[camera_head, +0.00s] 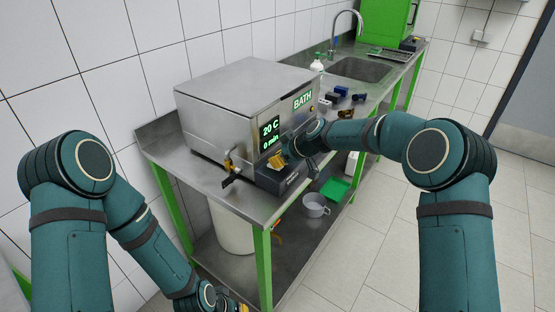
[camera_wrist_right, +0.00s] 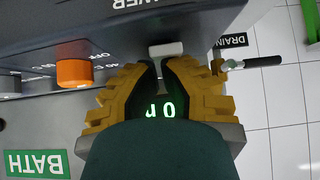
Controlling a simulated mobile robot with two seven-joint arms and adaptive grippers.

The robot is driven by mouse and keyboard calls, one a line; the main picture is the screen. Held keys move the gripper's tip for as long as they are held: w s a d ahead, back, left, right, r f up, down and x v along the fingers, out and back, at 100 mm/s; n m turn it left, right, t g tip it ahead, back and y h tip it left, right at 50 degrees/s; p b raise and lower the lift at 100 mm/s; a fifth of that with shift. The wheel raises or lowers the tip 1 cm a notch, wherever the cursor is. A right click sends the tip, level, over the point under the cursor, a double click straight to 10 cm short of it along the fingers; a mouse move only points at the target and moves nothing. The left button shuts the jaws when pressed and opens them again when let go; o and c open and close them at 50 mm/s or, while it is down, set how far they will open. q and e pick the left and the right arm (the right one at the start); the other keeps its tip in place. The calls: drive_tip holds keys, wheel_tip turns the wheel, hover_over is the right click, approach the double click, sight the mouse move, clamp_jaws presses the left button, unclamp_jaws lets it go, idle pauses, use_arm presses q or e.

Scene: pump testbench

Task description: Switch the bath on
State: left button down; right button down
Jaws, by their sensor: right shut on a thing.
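The bath (camera_head: 240,105) is a steel box with a lid on the bench, with a green BATH sign (camera_wrist_right: 35,163) and a lit display (camera_head: 269,131) reading 20 C and 0 min. A dark control box (camera_head: 282,183) sits at its front. My right gripper (camera_head: 276,160) is at this box. In the right wrist view its yellow fingers are shut on the pale power switch (camera_wrist_right: 166,48), below the partly cut-off POWER lettering. An orange knob (camera_wrist_right: 72,72) is beside it. My left gripper (camera_head: 232,306) is low at the bottom edge, mostly cut off.
A drain valve (camera_head: 229,172) sticks out of the bath's front corner; it also shows in the right wrist view (camera_wrist_right: 250,63). A sink (camera_head: 360,68), tap and small dark parts are farther along the bench. A white bucket (camera_head: 232,225) and grey pot (camera_head: 314,205) stand below.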

drive_tip(key=shift+r, duration=0.4)
drive_tip(key=r+p, duration=0.1)
drive_tip(key=r, duration=0.3)
drive_tip(key=shift+d+r+p, duration=0.2)
drive_tip(key=shift+p, duration=0.1)
drive_tip(key=v, duration=0.8)
drive_tip(key=shift+s+r, duration=0.2)
drive_tip(key=shift+r, duration=0.15)
